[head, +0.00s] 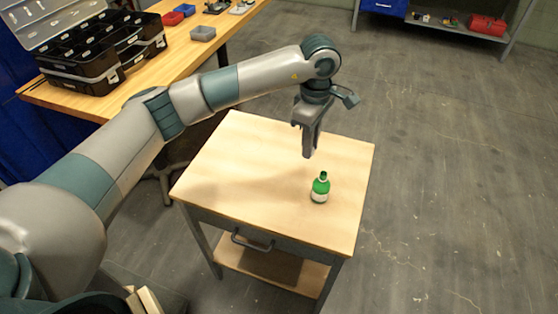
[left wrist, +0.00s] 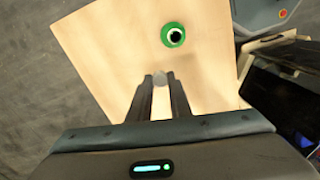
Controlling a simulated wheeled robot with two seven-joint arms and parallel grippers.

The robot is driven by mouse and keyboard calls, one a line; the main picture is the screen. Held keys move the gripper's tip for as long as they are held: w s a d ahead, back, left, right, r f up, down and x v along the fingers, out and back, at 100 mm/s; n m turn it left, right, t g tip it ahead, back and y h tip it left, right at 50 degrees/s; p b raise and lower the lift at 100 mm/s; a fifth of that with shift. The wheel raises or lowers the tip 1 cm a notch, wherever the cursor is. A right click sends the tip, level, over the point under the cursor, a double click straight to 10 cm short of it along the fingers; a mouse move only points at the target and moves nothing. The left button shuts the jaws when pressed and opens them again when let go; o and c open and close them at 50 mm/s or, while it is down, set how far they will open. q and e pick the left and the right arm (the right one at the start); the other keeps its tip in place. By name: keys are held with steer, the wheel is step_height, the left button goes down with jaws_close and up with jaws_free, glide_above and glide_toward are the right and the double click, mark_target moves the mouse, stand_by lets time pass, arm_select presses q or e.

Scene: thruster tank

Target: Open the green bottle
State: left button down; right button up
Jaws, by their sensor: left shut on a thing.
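The green bottle (head: 320,187) stands upright on the small wooden table, with a pale label around its body. From above in the left wrist view the bottle (left wrist: 173,35) shows a dark round opening in a white ring, with no cap on it. My left gripper (head: 308,154) hangs above the table, up and to the left of the bottle and apart from it. Its fingers are shut on a small grey round cap (left wrist: 159,80) at their tips. The cap is hard to make out in the head view. My right gripper is in neither view.
The small table (head: 230,190) is otherwise bare, with a drawer handle at its front. A workbench (head: 180,65) at upper left carries an open black organizer case (head: 105,55) and small bins. A shelf (head: 450,28) with a red box stands far back. Grey floor is clear at right.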

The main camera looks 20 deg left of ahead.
mark_target(279, 167)
arm_select(q)
steer(key=shift+w+d+r+n+p, duration=0.1)
steer(key=shift+d+n+p, duration=0.3)
steer(key=shift+n, duration=0.4)
steer(key=shift+w+d+f+n+p, duration=0.1)
steer(key=shift+d+n+p, duration=0.1)
steer(key=shift+d+n, duration=0.45)
steer(key=shift+w+d+r+n+p, duration=0.1)
steer(key=shift+d+n+p, duration=0.2)
steer(key=shift+n, duration=0.65)
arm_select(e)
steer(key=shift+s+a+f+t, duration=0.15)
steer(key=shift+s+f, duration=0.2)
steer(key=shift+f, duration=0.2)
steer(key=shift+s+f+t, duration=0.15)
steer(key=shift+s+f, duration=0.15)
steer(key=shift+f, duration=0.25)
arm_select(q)
steer(key=shift+a, duration=0.1)
